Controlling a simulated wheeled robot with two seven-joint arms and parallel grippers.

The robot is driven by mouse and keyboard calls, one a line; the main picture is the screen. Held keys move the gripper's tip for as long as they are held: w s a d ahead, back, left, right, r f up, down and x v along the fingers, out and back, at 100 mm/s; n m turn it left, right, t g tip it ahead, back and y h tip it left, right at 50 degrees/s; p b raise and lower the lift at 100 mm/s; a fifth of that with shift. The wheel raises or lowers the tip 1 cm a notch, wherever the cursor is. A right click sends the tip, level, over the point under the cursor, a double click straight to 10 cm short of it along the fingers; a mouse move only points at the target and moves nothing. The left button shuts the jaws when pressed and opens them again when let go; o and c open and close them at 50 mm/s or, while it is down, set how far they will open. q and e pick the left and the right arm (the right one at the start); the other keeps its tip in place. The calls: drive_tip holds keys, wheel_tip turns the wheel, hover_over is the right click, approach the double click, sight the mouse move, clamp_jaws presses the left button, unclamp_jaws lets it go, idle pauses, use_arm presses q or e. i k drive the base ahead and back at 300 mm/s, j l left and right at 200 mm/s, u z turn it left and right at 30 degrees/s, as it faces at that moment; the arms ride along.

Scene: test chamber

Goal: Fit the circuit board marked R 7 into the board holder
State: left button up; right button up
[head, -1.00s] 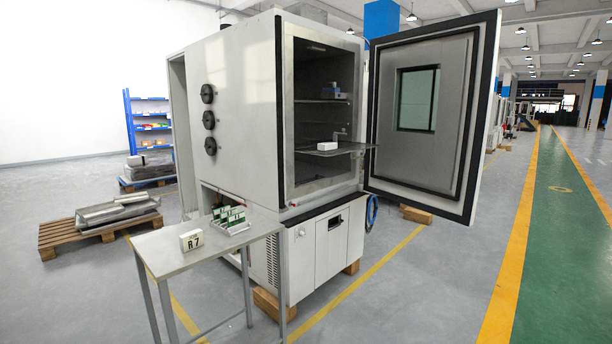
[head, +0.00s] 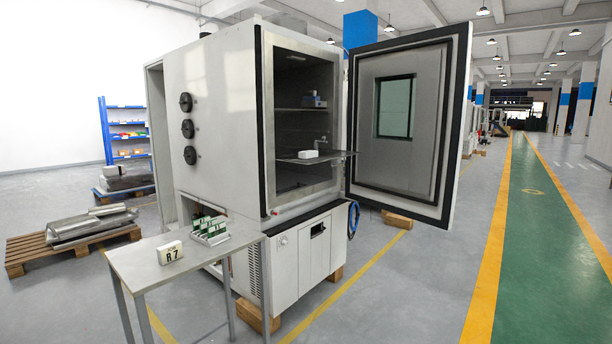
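A small sign reading R 7 (head: 170,252) stands on a grey metal side table (head: 140,268) in front of the chamber. Behind it on the table is a rack holding several green circuit boards (head: 209,227); their markings are too small to read. The test chamber (head: 213,110) stands with its door wide open. On its pulled-out lower shelf (head: 325,157) is a small white block with an upright part (head: 309,153), which may be the board holder; I cannot tell. Neither of my grippers is in view.
The open door (head: 405,120) juts out to the right of the chamber. Wooden pallets (head: 60,250) with metal parts and a blue rack (head: 125,130) are at left. The floor at right is clear.

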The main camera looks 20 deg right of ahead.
sight(305, 154)
drive_tip(key=i+z, duration=0.25)
drive_tip(key=i, duration=2.35)
